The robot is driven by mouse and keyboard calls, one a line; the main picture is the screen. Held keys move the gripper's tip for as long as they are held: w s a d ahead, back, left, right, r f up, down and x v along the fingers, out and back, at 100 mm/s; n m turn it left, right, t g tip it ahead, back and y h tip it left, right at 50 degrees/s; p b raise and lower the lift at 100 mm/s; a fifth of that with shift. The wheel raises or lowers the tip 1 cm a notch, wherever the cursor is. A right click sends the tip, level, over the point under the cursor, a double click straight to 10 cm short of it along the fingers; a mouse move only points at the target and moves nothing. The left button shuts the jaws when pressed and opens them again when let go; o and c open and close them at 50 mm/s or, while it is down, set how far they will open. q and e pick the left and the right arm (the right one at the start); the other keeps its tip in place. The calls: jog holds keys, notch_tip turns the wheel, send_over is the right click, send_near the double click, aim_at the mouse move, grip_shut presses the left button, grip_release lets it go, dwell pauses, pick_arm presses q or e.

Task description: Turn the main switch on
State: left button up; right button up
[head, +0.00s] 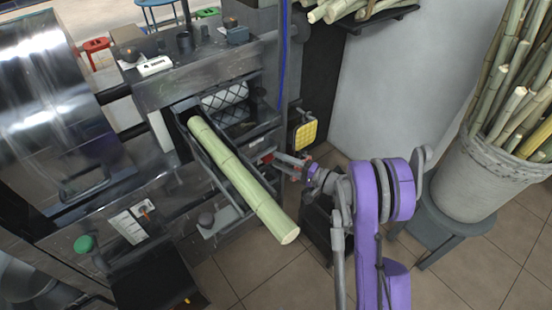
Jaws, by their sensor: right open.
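My right gripper (288,164) reaches in from the lower right on my purple arm. It is open, beside the press (205,85) and just right of the stalk on its feed chute. A small red part (266,155) on the press side shows close to its fingertips; I cannot tell whether they touch it. A small panel with a dark and reddish control (145,207) sits low on the press front, beside a white label plate (128,226). I cannot tell which of these is the main switch. My left gripper is not in view.
A green sugarcane stalk (240,178) lies on the sloping chute and sticks out toward me. A yellow pad (305,135) hangs right of the press. A bucket of cane (474,176) stands on a grey stool (440,232) at right. The tiled floor (275,280) at lower centre is clear.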

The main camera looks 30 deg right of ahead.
jog(key=p+v, duration=0.1)
jog(key=v, duration=0.8)
jog(key=shift+s+r, duration=0.15)
